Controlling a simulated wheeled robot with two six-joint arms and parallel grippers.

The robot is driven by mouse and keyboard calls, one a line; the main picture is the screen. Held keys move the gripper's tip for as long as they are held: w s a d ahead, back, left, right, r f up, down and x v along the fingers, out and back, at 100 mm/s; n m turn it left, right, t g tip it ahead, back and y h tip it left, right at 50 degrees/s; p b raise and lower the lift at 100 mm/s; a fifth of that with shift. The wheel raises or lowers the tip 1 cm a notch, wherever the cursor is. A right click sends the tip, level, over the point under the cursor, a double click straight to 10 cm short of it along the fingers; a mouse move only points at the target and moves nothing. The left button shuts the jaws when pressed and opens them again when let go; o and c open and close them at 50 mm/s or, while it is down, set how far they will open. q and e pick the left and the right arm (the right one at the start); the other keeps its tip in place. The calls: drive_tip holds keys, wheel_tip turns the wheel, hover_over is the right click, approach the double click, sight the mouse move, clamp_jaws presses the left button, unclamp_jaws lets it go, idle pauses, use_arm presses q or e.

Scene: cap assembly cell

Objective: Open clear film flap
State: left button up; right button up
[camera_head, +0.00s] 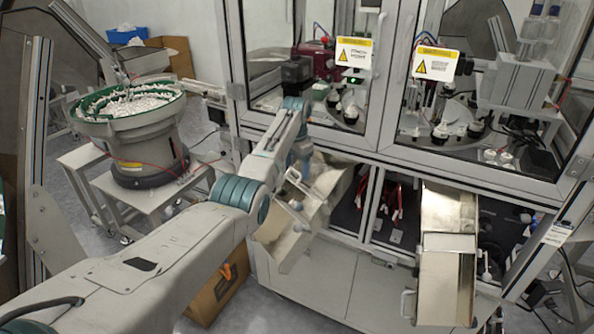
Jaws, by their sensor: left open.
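My left arm comes in from the lower left and bends down at the wrist in front of the assembly machine. My left gripper (297,181) is open at the upper end of the left metal chute, partly hidden by my own wrist. A pale, see-through sheet, which looks like the clear film flap (328,176), hangs at the left lower opening just right of the gripper. Its edges are hard to make out. I cannot tell whether the gripper touches it. My right gripper is not in view.
The left metal chute (283,240) slopes out below the gripper. A second metal chute (447,255) stands out at the right opening. Glazed doors (310,70) close the upper machine. A bowl feeder (135,125) stands at the left, and a cardboard box (216,290) sits on the floor.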

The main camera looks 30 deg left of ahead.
use_arm(q)
wheel_tip(320, 180, up, 9)
drive_tip(key=b, duration=0.3)
drive_tip(key=shift+s+d, duration=0.2)
drive_tip(key=shift+s, duration=0.1)
drive_tip(key=shift+r, duration=0.1)
